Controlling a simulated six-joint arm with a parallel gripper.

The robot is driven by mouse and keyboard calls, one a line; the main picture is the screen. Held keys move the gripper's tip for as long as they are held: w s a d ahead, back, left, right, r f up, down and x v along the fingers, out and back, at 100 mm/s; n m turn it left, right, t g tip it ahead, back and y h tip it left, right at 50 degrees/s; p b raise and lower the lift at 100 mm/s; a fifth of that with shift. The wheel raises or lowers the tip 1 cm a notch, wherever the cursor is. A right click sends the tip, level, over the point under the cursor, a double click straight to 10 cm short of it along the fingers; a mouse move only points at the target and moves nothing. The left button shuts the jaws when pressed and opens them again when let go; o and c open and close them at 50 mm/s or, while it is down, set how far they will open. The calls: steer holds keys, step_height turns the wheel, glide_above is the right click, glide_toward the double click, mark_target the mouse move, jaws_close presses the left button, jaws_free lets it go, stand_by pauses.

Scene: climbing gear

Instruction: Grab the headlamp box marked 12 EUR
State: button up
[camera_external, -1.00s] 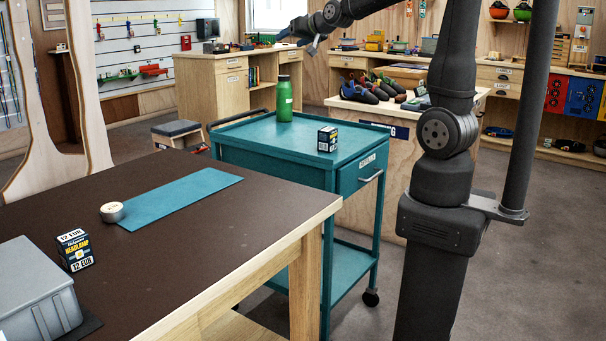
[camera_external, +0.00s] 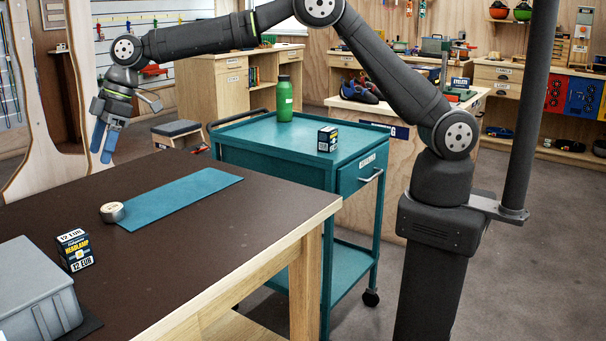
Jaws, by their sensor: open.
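The headlamp box marked 12 EUR (camera_external: 75,250) stands upright on the dark table top at the left, right beside a grey bin. It is dark with white and yellow print. A similar dark box (camera_external: 327,139) stands on the teal cart; its print is too small to read. My gripper (camera_external: 104,143) hangs pointing down above the far left part of the table, beyond and above the 12 EUR box and apart from it. Its blue-tipped fingers are open, with nothing between them.
The grey bin (camera_external: 38,292) stands at the near left on a dark mat. A round tape roll (camera_external: 112,212) sits at the left end of a teal mat (camera_external: 185,197). The teal cart (camera_external: 260,150) carries a green bottle (camera_external: 284,98). The table's right part is bare.

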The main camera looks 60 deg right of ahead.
steer(key=s+a+f+n+g, duration=0.1)
steer(key=s+a+f+n, duration=0.15)
steer(key=s+a, duration=0.2)
glide_toward(74, 247)
steer(key=shift+m, duration=0.25)
steer(key=f, duration=0.1)
steer(key=w+f, duration=0.1)
steer(key=f, duration=0.1)
steer(key=w+f, duration=0.1)
steer(key=shift+a+f, duration=0.2)
steer(key=shift+f, duration=0.2)
steer(key=shift+w+x, duration=0.2)
steer(key=shift+x, duration=2.95)
steer(key=shift+a, duration=0.15)
steer(key=shift+r, duration=0.1)
steer(key=c, duration=1.1)
